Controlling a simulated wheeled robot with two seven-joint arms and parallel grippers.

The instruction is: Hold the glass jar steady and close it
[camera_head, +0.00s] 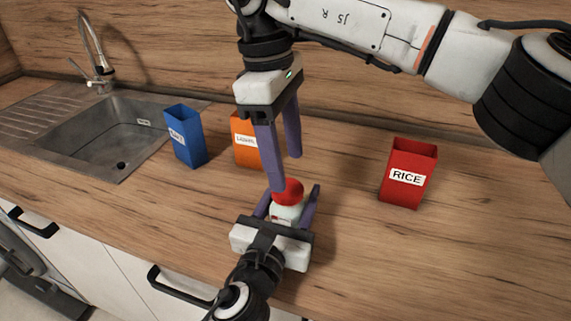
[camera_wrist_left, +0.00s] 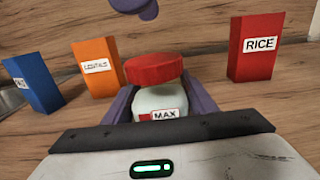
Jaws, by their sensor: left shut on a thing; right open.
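The glass jar (camera_head: 289,213) stands upright on the counter, pale with a label; the left wrist view shows it close up (camera_wrist_left: 150,100), its label reading MAX. A red lid (camera_head: 288,191) is on top of the jar's mouth; in the left wrist view the lid (camera_wrist_left: 153,70) looks slightly tilted, and I cannot tell if it is seated. My left gripper (camera_head: 289,200) is shut around the jar body, one purple finger on each side. My right gripper (camera_head: 287,174) is open above the lid, its fingers pointing down, apart from each other.
A blue box (camera_head: 187,138), an orange lentils box (camera_head: 245,153) and a red rice box (camera_head: 408,180) stand open-topped on the wooden counter. A steel sink (camera_head: 100,135) with a tap (camera_head: 95,60) is at the left.

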